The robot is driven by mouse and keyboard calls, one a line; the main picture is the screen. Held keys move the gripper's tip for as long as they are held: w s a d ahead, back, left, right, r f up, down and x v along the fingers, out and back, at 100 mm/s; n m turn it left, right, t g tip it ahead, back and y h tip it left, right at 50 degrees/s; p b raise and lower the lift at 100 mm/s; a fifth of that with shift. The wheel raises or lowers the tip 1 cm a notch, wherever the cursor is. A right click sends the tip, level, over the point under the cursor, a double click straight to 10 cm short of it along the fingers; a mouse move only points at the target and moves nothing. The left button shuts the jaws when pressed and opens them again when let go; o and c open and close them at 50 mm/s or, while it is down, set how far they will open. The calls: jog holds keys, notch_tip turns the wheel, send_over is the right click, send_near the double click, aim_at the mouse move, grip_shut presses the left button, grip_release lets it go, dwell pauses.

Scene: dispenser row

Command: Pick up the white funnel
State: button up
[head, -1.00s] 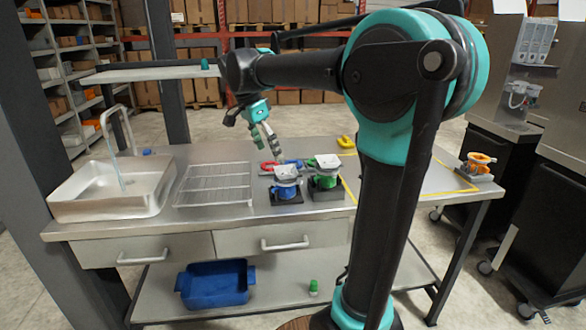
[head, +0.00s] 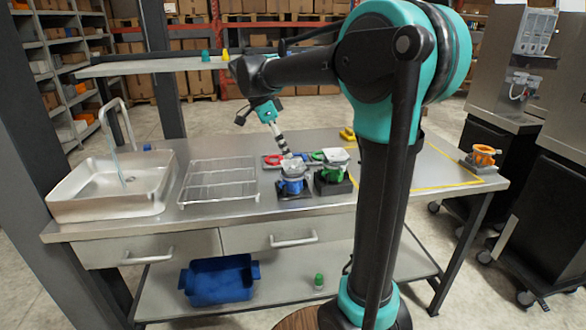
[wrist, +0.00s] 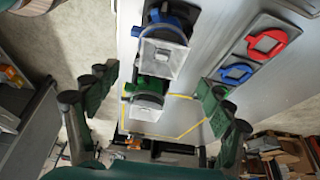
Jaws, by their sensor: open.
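I cannot pick out a plain white funnel for certain. A pale grey-white, square-topped piece (head: 294,169) sits on the blue unit (head: 291,186). A similar pale piece (head: 335,156) sits on the green unit (head: 332,176). In the wrist view, the pale piece on the blue unit (wrist: 164,59) and the one on the green unit (wrist: 146,109) lie between the finger lines. My gripper (head: 287,153) is open and empty, just above and behind the blue unit. Its spread fingers show in the wrist view (wrist: 160,85).
Behind the units lies a plate with red (head: 274,159) and blue rings. A wire rack (head: 218,183) and a sink (head: 112,190) stand to the left. A yellow item (head: 347,134) is at the back, and an orange unit (head: 483,156) is at the right end.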

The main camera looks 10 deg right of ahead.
aim_at(294, 166)
jog(key=shift+x, duration=3.15)
jog(key=shift+w, duration=0.15)
jog(key=c, duration=1)
